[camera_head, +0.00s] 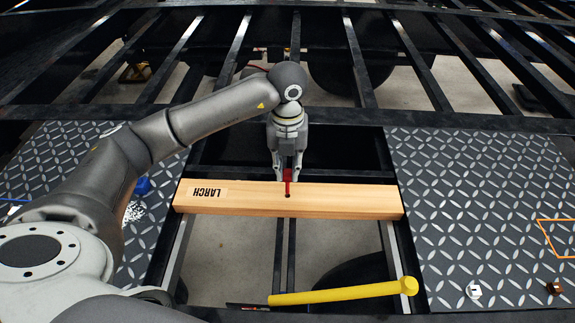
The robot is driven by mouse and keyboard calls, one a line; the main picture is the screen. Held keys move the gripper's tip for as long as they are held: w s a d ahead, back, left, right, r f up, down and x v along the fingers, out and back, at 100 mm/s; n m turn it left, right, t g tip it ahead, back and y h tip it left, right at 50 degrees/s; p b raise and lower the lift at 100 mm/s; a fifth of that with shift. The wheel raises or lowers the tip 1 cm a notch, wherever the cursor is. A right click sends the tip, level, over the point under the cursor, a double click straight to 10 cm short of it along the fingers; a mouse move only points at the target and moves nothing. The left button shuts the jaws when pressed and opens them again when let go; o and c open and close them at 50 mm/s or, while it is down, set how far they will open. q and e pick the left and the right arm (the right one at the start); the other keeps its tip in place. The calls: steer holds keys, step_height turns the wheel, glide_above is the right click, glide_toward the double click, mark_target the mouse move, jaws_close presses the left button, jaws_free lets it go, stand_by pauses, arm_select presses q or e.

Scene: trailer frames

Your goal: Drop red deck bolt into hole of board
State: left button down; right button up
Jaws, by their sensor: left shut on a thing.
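A light wooden board (340,198) marked LARCH lies across the dark trailer frame, between the two tread plates. A small dark hole (288,196) shows near the middle of its top face. My left gripper (287,177) points down over the board and is shut on the red deck bolt (288,184). The bolt is upright, and its lower end is right at the hole. I cannot tell whether the tip has entered it. The fingers partly hide the bolt's upper part. My right gripper is not in view.
Tread plates lie on the left (60,150) and right (470,190). A yellow bar (345,294) lies in front of the board. A silver nut (473,291) and a brown piece (553,287) sit on the right plate. Open gaps show between the dark beams (235,50) behind.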

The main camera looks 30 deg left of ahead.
mark_target(287, 193)
arm_select(q)
steer(key=shift+f+b, duration=0.9)
steer(key=shift+f, duration=0.25)
steer(key=shift+f+b, duration=1.95)
steer(key=shift+f, duration=0.55)
steer(key=c, duration=1.3)
jaws_free()
steer(key=shift+o, duration=0.2)
step_height(287, 193, up, 12)
steer(key=shift+r, duration=0.1)
